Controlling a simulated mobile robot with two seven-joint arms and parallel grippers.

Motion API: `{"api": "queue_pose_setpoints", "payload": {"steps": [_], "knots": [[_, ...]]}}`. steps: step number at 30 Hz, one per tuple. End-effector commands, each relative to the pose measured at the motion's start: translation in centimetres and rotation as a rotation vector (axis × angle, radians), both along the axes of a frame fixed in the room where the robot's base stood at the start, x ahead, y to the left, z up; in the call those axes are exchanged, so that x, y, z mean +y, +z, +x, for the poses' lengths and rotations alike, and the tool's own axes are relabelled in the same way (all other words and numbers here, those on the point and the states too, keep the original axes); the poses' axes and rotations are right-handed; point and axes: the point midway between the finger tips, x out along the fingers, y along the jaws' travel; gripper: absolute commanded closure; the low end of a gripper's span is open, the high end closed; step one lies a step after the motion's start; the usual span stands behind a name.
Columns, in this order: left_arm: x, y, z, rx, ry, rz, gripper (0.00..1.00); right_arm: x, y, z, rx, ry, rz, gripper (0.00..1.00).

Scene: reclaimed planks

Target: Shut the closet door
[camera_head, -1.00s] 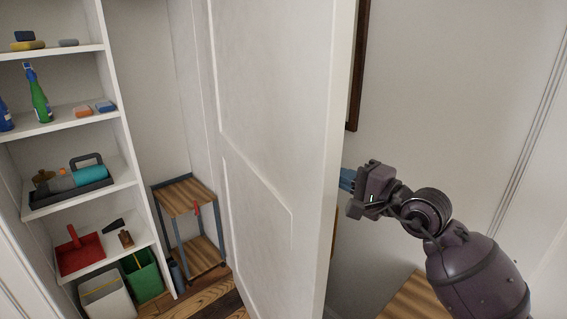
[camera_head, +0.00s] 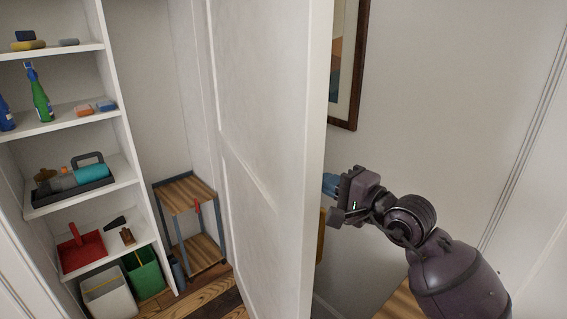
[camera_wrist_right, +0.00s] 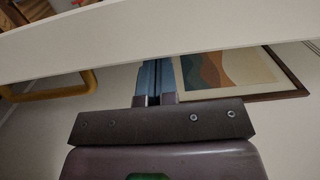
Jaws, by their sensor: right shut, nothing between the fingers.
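The closet door (camera_head: 265,140) is white, panelled and stands open, its free edge toward me in the head view. In the right wrist view the door (camera_wrist_right: 150,38) crosses the upper part as a pale slanting band. My right gripper (camera_head: 328,184) is on the door's outer side, at its edge. Its blue fingers (camera_wrist_right: 155,80) are shut with nothing between them; their tips meet the door's face or lie very close to it. A yellow handle (camera_head: 321,236) shows on the outer side below the gripper. My left gripper is not in view.
The open closet has white shelves (camera_head: 84,190) with bottles, a toolbox-like caddy, a red dustpan and bins (camera_head: 143,272). A small wooden-topped stand (camera_head: 187,193) is inside. A framed picture (camera_head: 345,60) hangs on the wall behind the door.

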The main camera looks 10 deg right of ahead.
Motion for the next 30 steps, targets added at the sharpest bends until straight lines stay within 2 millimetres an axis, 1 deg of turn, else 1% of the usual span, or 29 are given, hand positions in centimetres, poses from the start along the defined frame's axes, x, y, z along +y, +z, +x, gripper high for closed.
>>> {"api": "queue_pose_setpoints", "payload": {"steps": [3, 30], "knots": [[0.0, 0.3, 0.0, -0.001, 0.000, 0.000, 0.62, 0.9, 0.1, -0.2, 0.001, 0.003, 0.003, 1.00], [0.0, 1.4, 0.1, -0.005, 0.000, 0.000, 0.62, 6.4, 0.1, -1.2, -0.001, 0.003, 0.003, 1.00]]}}
